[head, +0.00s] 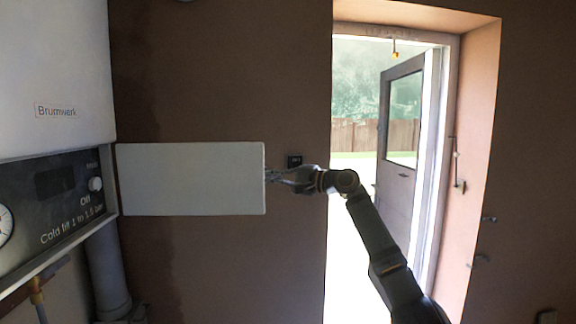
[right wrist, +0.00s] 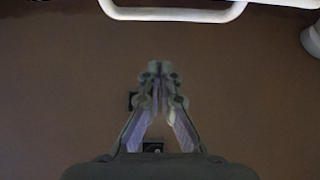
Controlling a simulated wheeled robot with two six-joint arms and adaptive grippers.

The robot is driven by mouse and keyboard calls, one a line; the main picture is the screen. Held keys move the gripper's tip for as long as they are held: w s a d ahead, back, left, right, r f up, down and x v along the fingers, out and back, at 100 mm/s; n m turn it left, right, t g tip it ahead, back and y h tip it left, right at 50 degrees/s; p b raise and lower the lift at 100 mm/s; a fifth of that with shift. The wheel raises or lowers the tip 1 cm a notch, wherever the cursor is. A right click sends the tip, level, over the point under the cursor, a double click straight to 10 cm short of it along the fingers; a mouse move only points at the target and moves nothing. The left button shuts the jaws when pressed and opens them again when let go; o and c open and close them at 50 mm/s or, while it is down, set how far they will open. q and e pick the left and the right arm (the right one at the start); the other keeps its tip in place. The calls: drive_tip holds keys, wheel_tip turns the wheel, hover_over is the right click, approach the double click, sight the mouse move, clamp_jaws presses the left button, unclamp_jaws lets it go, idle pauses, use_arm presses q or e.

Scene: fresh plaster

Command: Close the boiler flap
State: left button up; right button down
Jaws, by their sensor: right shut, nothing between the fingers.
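The boiler flap (head: 190,180) is a plain white panel in the head view. It stands open, sticking out to the right from the right side of the boiler's dark control panel (head: 60,195). My right gripper (head: 270,176) is at the flap's free right edge, with its fingertips close to that edge; I cannot tell whether they touch. In the right wrist view the right gripper (right wrist: 157,75) is shut and empty. A white rounded edge (right wrist: 175,14), perhaps the flap's, lies beyond the fingertips, apart from them in the picture. My left gripper is not in view.
The white boiler body (head: 55,70) rises above the control panel, with a grey pipe (head: 105,270) below. A small dark wall fitting (head: 294,161) is behind my right gripper. An open doorway with a half-glazed door (head: 400,140) is at right. The brown wall below the flap is clear.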

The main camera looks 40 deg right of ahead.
sight(262, 179)
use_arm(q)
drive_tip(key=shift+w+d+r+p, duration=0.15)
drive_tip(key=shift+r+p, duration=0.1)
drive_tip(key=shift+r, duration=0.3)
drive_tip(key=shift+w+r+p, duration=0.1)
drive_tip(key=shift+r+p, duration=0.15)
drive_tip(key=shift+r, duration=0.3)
use_arm(e)
drive_tip(key=a, duration=0.4)
drive_tip(key=shift+s+f, duration=0.1)
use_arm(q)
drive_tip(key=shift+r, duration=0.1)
